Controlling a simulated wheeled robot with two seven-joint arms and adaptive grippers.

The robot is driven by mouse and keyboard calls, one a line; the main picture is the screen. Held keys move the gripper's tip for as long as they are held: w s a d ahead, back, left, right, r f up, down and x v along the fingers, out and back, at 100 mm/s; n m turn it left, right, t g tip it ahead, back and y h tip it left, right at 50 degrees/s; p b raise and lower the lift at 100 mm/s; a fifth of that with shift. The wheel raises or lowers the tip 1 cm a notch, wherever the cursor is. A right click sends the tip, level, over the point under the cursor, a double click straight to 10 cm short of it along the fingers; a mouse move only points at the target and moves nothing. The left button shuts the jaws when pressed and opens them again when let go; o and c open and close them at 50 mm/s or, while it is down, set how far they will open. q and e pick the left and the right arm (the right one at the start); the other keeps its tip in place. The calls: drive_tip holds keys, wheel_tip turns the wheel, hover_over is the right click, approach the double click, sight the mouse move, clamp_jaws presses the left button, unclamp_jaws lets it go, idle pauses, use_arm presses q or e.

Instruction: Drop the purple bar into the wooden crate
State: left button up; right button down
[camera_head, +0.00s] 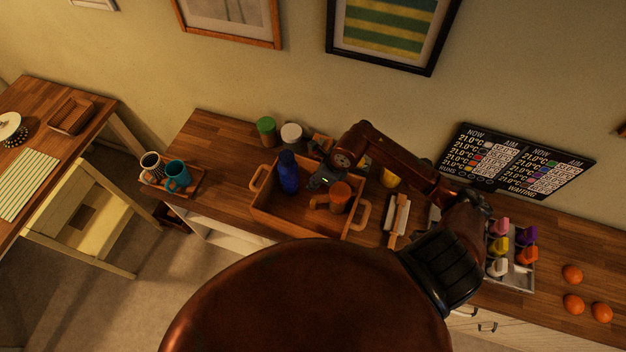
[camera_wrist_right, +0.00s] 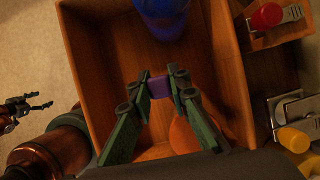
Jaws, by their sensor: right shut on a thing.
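The wooden crate (camera_head: 270,213) stands on the counter with a handle at each end. It holds a blue bottle (camera_head: 288,172) and an orange mug (camera_head: 340,196). My right gripper (camera_head: 318,181) is above the crate, between bottle and mug. In the right wrist view, its green fingers (camera_wrist_right: 160,87) are shut on the purple bar (camera_wrist_right: 161,88), with the crate floor (camera_wrist_right: 120,60) behind it. The bar cannot be made out in the head view. My left gripper (camera_wrist_right: 42,101) shows small at the left of the wrist view, outside the crate, its fingers apart.
A tray with two mugs (camera_head: 177,174) stands left of the crate. Green-lidded (camera_head: 266,130) and white-lidded (camera_head: 291,135) jars stand behind it. A rack of coloured items (camera_head: 510,250) and several oranges (camera_head: 572,274) lie right. My right arm crosses the counter's middle.

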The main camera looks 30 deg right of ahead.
drive_tip(key=shift+f+b, duration=0.95)
drive_tip(key=shift+f, duration=1.2)
drive_tip(key=c, duration=1.7)
unclamp_jaws()
drive_tip(key=shift+c, duration=0.2)
drive_tip(key=shift+r, duration=0.1)
drive_tip(key=v, duration=1.2)
